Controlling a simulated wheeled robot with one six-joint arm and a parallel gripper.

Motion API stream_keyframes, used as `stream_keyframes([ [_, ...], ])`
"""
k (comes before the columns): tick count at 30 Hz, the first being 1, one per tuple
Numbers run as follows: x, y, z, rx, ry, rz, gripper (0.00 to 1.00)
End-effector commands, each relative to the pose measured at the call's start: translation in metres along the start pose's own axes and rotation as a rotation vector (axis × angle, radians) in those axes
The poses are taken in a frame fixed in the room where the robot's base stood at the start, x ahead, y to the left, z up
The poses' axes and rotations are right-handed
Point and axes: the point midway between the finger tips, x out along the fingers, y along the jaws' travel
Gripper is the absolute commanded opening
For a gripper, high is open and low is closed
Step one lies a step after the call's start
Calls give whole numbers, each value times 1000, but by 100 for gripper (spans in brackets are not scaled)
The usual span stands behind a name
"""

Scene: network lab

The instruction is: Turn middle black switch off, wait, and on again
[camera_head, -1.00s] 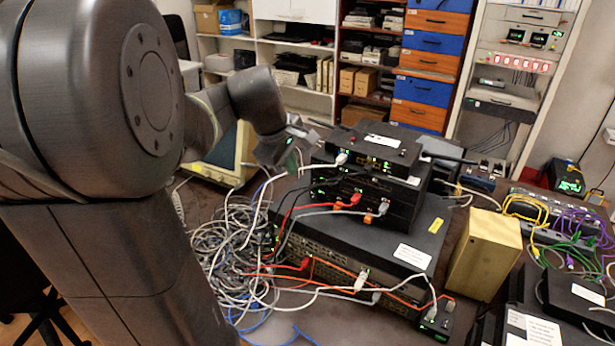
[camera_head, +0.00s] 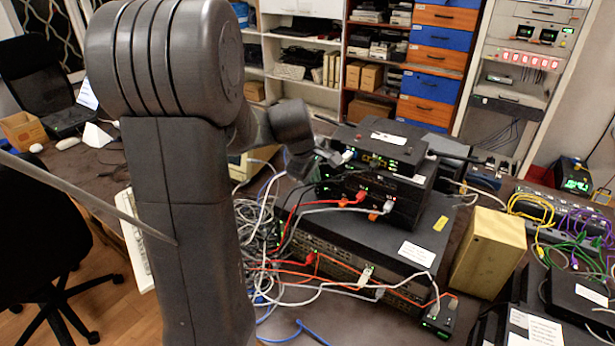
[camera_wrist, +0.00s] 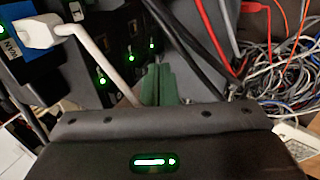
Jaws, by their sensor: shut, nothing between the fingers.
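Black network devices stand stacked on a wide black rack unit. The middle black switch (camera_head: 398,190) sits under the top black box (camera_head: 375,148) and has red and grey cables in its front. My gripper (camera_head: 328,160) is at the left front of the stack, beside the top box. In the wrist view its green fingers (camera_wrist: 160,84) are shut together and empty, pointing at a dark device front with small green lights (camera_wrist: 131,58). A white cable plug (camera_wrist: 38,30) sits in a port marked WAN at the left. I cannot tell whether the fingers touch the switch.
A tangle of cables (camera_head: 258,225) lies left of the stack, and it also shows in the wrist view (camera_wrist: 285,75). A tan box (camera_head: 488,252) stands to the right. More cabled equipment (camera_head: 575,235) is at the far right. Loose cables hang across the stack's front.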

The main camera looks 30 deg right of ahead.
Motion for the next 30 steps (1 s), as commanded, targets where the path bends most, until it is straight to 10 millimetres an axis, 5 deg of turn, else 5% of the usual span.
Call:
stream_keyframes([
  [30, -3, 17, 0, 1, 1, -1, 0],
])
